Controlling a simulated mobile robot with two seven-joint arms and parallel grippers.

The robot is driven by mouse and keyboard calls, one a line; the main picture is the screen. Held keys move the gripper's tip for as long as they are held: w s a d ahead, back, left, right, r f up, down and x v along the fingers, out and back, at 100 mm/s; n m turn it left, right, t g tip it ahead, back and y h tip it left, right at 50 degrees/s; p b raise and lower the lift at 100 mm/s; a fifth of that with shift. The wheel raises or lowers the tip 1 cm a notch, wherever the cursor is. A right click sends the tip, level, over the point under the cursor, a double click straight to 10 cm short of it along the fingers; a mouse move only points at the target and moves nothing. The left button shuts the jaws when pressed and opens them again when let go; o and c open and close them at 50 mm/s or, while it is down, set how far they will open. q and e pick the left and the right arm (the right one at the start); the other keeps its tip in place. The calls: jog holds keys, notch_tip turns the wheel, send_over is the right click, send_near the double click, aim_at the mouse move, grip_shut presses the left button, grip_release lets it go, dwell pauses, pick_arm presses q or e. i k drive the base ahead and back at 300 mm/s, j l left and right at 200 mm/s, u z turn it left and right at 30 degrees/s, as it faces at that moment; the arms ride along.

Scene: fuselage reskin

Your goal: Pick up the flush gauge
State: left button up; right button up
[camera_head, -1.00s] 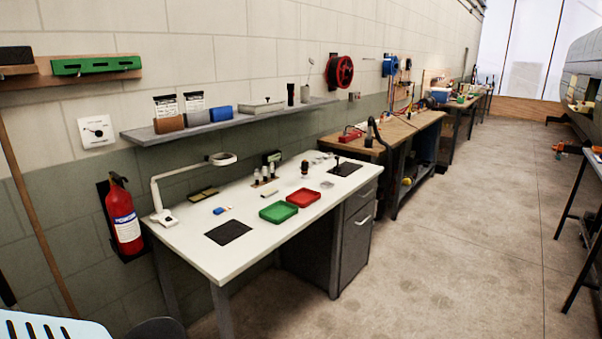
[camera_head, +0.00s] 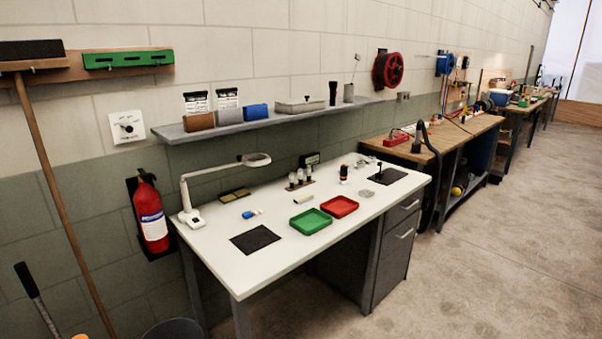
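I cannot tell for certain which item is the flush gauge. On the white workbench (camera_head: 270,235), a small dark upright item (camera_head: 378,174) stands on the right black mat (camera_head: 398,178). A small black and orange cylinder (camera_head: 343,173) stands to its left, with a small round grey piece (camera_head: 366,192) nearby. Several small pale-topped upright pieces (camera_head: 299,178) stand on a brown base near the back. A small dark boxy device (camera_head: 310,159) is behind them. Neither of my grippers is in view.
A green tray (camera_head: 311,222), red tray (camera_head: 340,206), left black mat (camera_head: 255,239) and magnifier lamp (camera_head: 188,214) are on the bench. A shelf (camera_head: 270,119) overhangs it. A fire extinguisher (camera_head: 151,215) hangs left. Floor (camera_head: 480,265) is clear at right.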

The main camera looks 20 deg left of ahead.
aim_at(344, 171)
jog(key=i+l+u, duration=0.5)
jog(key=i+l, duration=0.85)
jog(key=i+l+u, duration=0.15)
jog(key=i+l, duration=1.05)
jog(key=l, duration=0.25)
jog(key=u, duration=0.05)
